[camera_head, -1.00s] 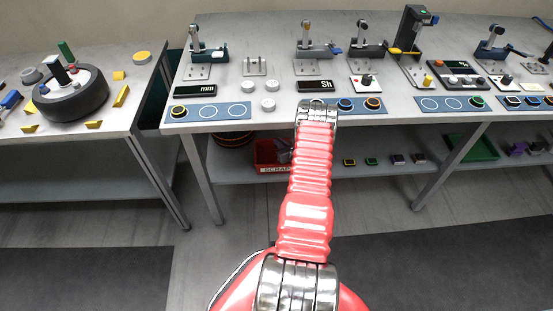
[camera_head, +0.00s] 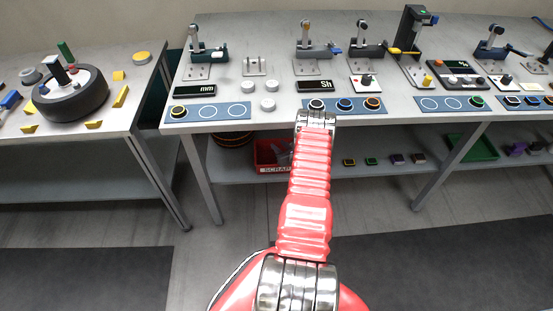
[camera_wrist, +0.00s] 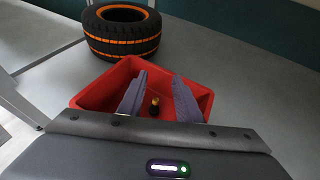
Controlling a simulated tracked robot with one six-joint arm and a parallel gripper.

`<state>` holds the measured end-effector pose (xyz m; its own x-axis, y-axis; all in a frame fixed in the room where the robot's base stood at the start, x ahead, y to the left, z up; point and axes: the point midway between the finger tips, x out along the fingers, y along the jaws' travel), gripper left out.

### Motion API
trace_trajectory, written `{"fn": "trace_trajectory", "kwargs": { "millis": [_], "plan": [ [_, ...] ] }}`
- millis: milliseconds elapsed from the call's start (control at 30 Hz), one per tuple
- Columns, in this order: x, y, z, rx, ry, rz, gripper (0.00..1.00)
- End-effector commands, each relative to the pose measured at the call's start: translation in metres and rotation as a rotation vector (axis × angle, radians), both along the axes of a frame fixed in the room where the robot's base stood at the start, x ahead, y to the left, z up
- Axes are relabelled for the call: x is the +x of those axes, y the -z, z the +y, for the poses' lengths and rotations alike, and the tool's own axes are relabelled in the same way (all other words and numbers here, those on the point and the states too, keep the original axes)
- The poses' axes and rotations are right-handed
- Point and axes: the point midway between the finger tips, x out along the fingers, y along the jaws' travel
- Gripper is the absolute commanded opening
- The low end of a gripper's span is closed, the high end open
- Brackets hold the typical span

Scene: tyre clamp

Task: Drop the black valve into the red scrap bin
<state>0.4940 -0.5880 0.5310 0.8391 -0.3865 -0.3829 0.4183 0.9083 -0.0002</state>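The red scrap bin (camera_head: 265,155) sits on the lower shelf under the middle table, with "SCRAP" on its front. It fills the middle of the wrist view (camera_wrist: 91,98). My gripper (camera_wrist: 160,80) is over the bin, with its two grey fingers spread apart and pointing into it. The small black valve (camera_wrist: 154,106), with a brass-coloured part, shows between the fingers, apart from both, within the bin's walls. I cannot tell whether it rests on the bin floor. In the head view the fingers show small at the bin and the valve is not visible.
A black tyre with orange stripes (camera_wrist: 122,30) stands just behind the bin on the shelf. Several small coloured blocks and a green tray (camera_head: 472,147) lie further right. The tabletop (camera_head: 235,68) above carries clamps and button panels. A table leg (camera_head: 203,180) stands left of the bin.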

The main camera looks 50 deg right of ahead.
Motion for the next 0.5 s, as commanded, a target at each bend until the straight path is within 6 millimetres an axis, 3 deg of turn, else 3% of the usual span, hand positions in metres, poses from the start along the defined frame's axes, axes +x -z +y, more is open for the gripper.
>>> {"fn": "trace_trajectory", "kwargs": {
  "millis": [267,500],
  "plan": [
    [-0.001,-0.001,0.001,0.000,0.000,0.000,0.31],
    [-0.016,-0.007,0.006,0.001,0.001,0.001,0.31]
  ]
}}
